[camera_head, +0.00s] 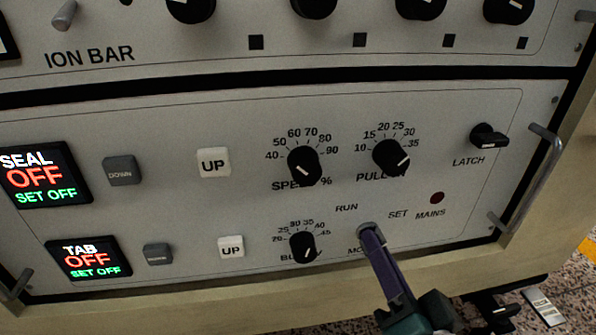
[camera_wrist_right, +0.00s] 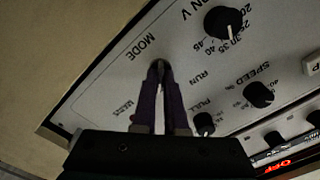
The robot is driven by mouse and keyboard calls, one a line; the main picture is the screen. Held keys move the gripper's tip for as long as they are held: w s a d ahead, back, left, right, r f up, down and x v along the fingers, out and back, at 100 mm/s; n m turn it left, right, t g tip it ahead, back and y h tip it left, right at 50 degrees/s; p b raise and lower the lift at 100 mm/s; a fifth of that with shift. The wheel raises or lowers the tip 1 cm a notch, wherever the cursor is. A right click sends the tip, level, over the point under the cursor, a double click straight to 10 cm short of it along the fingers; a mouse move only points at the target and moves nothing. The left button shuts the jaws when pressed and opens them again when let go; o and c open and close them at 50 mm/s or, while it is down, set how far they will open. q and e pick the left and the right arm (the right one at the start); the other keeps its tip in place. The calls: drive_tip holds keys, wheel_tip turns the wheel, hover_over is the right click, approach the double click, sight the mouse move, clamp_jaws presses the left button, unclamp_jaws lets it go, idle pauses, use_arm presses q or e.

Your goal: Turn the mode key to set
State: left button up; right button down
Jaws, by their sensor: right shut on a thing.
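The mode key (camera_head: 366,227) sits low on the light grey panel (camera_head: 480,100), between the printed RUN mark on its upper left and the SET mark on its upper right. My right gripper (camera_head: 369,234) reaches it from the lower right, and its purple fingers cover most of the key and part of the MODE label. In the right wrist view, both fingertips (camera_wrist_right: 159,72) close together on the key beside the MODE lettering. The key is mostly hidden, so I cannot tell which mark it points at. My left gripper is not in view.
The black bottom-row knob (camera_head: 303,247) is left of the key, and the pull knob (camera_head: 391,155) is above it. A red mains lamp (camera_head: 437,198), a latch knob (camera_head: 488,136) and a metal handle (camera_head: 536,175) lie to the right. SEAL and TAB displays (camera_head: 88,259) read OFF.

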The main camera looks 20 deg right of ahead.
drive_tip(key=c, duration=1)
unclamp_jaws()
drive_tip(key=shift+o, duration=0.2)
drive_tip(key=shift+s, duration=0.15)
drive_tip(key=p+v, duration=0.2)
drive_tip(key=v, duration=0.7)
drive_tip(key=shift+s+a+p, duration=0.15)
drive_tip(key=shift+s+p, duration=0.15)
drive_tip(key=shift+p, duration=0.1)
